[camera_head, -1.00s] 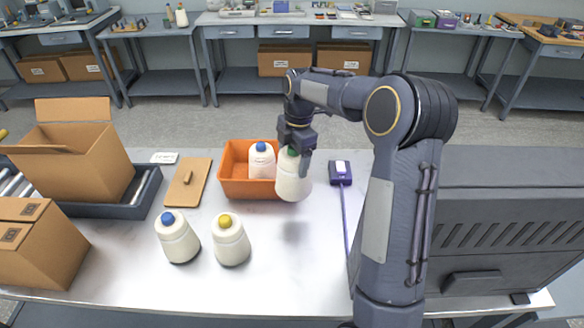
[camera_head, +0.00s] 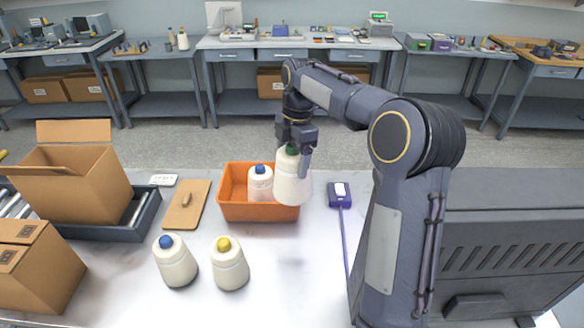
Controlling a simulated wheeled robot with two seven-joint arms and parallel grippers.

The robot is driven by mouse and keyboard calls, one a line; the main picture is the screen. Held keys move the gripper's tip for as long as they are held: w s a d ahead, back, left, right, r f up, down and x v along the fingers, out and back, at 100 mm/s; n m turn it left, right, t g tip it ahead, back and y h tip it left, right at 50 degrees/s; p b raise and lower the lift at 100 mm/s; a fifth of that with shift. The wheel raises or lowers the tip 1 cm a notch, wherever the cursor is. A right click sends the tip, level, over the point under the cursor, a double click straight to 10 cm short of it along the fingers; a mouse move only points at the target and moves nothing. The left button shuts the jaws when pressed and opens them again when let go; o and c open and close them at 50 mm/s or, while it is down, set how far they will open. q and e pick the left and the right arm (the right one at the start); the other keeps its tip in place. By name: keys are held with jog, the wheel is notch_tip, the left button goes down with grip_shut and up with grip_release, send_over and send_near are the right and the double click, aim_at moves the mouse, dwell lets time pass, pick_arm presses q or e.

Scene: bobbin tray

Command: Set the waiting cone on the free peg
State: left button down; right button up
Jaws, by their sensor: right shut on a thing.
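No cone or peg shows; the things in view are bottles. My right gripper (camera_head: 293,150) is shut on a white bottle with a green cap (camera_head: 292,184), holding it nearly upright. In the picture this bottle covers the right end of an orange tub (camera_head: 232,210); whether it is above the tub or in front of it is hard to tell. A white bottle with a blue cap (camera_head: 260,184) stands in the tub. Another blue-capped bottle (camera_head: 175,264) and a yellow-capped bottle (camera_head: 230,268) stand on the table. My left gripper is not in view.
A wooden board with a handle (camera_head: 188,208) lies left of the tub. Open and closed cardboard boxes (camera_head: 75,185) stand at the left. A purple device (camera_head: 340,195) with a cable lies right of the tub. A large grey case (camera_head: 510,235) fills the right.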

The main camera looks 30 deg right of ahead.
notch_tip(320, 180, up, 12)
jog(key=shift+r, duration=0.25)
dwell(0.5)
